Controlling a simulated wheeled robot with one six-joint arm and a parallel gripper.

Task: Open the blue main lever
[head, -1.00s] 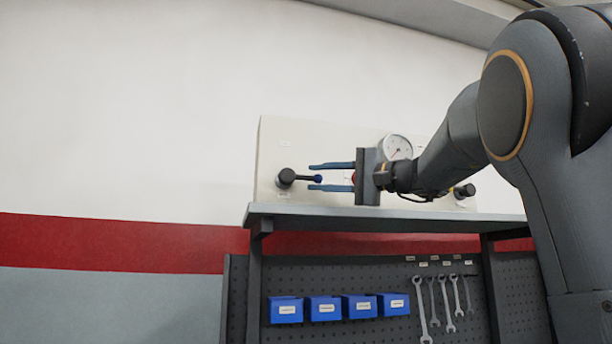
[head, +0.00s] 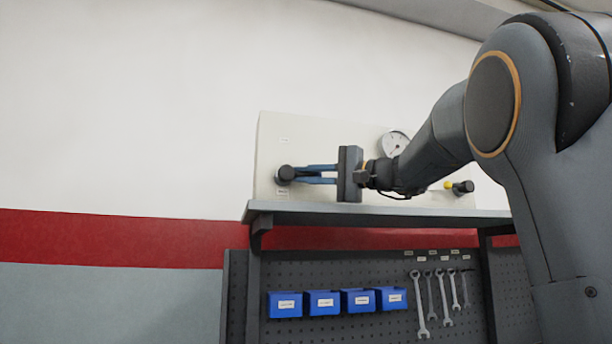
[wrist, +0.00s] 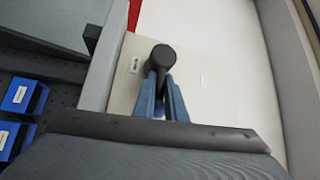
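The blue main lever is on the pale upright panel (head: 272,135), at its left. Its round black hub (head: 285,174) shows in the head view, and the hub also shows at the top middle of the wrist view (wrist: 160,59). My gripper (head: 304,174) comes in from the right, with its two blue fingers drawn close together just right of the hub. The fingers appear shut on the blue lever, one above and one below it in the head view.
A round gauge (head: 395,144) sits on the panel behind my wrist. A black and yellow fitting (head: 462,187) is at the right. The panel stands on a grey shelf (head: 400,213). Blue bins (head: 322,303) and wrenches (head: 419,305) hang below. The wall at left is clear.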

